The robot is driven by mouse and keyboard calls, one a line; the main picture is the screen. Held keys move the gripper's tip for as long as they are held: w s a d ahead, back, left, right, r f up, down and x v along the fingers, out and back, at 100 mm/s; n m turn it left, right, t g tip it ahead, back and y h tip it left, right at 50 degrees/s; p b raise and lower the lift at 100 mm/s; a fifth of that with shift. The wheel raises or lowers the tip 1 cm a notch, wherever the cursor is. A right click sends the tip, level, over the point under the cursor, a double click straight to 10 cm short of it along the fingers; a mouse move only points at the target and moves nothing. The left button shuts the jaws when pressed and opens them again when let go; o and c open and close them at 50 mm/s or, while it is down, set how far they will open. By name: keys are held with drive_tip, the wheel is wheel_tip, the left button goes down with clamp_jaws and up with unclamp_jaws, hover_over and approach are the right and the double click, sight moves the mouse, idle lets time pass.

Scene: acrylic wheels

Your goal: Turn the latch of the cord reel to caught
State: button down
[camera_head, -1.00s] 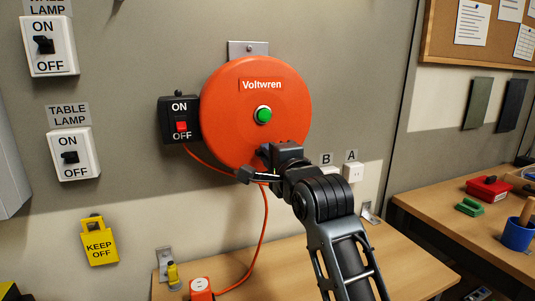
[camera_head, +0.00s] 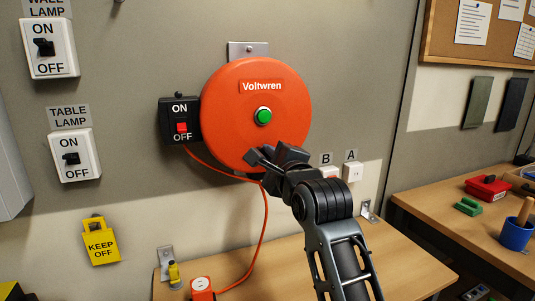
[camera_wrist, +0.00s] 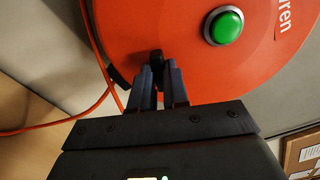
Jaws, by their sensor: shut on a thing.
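The cord reel (camera_head: 235,115) is a round orange disc marked Voltwren on the wall, with a green button (camera_head: 263,116) at its centre. My gripper (camera_head: 272,156) is at the lower part of its face and hides the latch in the head view. In the wrist view the reel (camera_wrist: 198,70) fills the upper middle. There a small black latch (camera_wrist: 156,56) stands below and left of the green button, between the fingertips of my gripper (camera_wrist: 160,72), which is shut on it. I cannot read any latch marking.
A black ON/OFF switch box (camera_head: 179,121) is left of the reel. White switches B (camera_head: 328,171) and A (camera_head: 352,172) are close to the right of my gripper.

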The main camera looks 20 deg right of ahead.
drive_tip(key=shift+f+m+p, duration=0.1)
drive_tip(key=shift+m+p, duration=0.25)
drive_tip(key=shift+m, duration=1.95)
